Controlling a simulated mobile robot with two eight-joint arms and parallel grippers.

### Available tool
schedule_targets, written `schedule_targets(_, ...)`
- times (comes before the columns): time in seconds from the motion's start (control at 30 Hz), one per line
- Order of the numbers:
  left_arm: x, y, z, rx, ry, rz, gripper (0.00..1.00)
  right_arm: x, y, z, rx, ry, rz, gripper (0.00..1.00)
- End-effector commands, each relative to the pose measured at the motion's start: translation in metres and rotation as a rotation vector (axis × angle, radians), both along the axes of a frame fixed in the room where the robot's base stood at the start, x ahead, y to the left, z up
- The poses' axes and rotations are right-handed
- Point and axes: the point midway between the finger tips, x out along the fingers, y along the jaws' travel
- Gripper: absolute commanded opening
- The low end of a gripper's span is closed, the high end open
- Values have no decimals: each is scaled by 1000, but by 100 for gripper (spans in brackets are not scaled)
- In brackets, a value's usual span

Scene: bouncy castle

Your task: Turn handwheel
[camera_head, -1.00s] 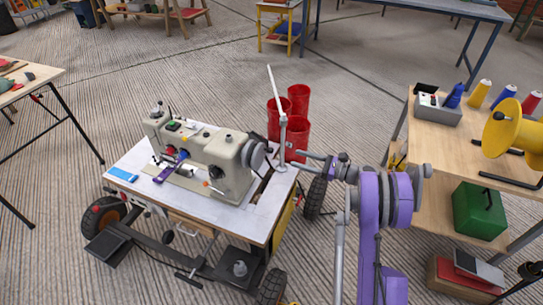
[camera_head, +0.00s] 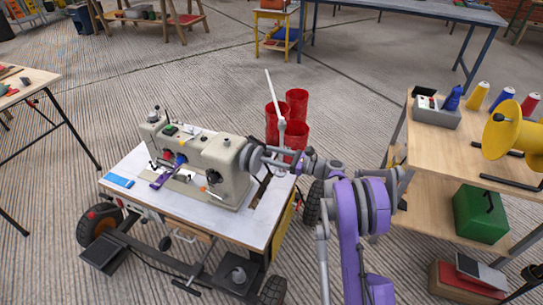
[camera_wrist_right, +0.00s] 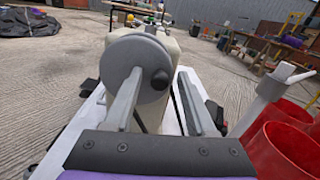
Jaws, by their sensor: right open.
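The handwheel (camera_head: 252,156) is a grey disc on the right end of the beige sewing machine (camera_head: 225,165), which stands on a white-topped wheeled table (camera_head: 137,207). In the right wrist view the handwheel (camera_wrist_right: 132,62) shows face-on with a dark knob (camera_wrist_right: 157,77) on its right side. My right gripper (camera_head: 268,155) reaches in from the right, close to the handwheel. In the wrist view the open fingers of the right gripper (camera_wrist_right: 158,98) stand either side of the knob's lower area; I cannot tell whether they touch it. My left gripper is not in view.
A white upright post (camera_head: 275,100) and red bins (camera_head: 290,118) stand just behind my right arm. A wooden shelf table (camera_head: 420,150) with a grey box and thread cones is at the right. Open floor lies left and behind the machine.

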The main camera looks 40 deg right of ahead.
Motion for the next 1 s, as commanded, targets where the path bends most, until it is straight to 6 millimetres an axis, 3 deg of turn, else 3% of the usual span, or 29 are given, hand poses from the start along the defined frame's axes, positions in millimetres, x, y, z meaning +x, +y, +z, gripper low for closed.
schedule_targets(0.03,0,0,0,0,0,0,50,0,0,0,0,0,0,54)
schedule_targets(0.33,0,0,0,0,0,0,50,0,0,0,0,0,1,0)
schedule_targets(0.73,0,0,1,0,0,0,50,0,0,1,-17,-9,1,0)
schedule_targets(1.0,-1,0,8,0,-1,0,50,-2,2,5,-130,-67,1,0)
